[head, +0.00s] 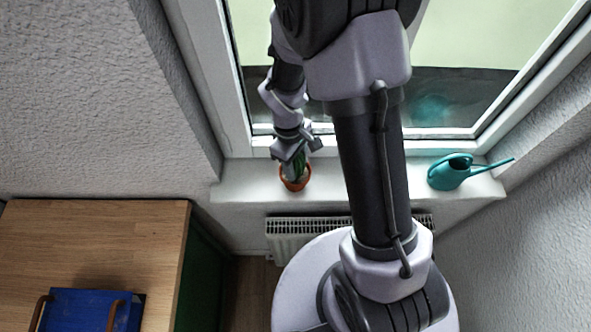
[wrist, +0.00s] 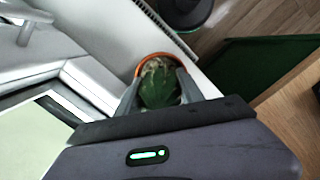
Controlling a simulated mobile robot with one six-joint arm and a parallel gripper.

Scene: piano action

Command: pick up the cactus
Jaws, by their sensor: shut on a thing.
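The cactus (head: 299,168) is a small green plant in an orange-brown pot (head: 295,184) on the white window sill, left of my arm's column in the head view. In the wrist view the cactus (wrist: 158,88) shows from above between the two fingers, with the pot's orange rim around its far side. My gripper (head: 297,152) reaches down over the plant from above. In the wrist view my gripper (wrist: 158,92) is shut on the cactus, one finger on each side. I cannot tell whether the pot still touches the sill.
A teal watering can (head: 450,173) stands on the sill (head: 405,187) at the right. The window is behind the sill, and a radiator (head: 300,226) is below it. A wooden cabinet top (head: 110,240) with a blue box (head: 88,310) is at the lower left.

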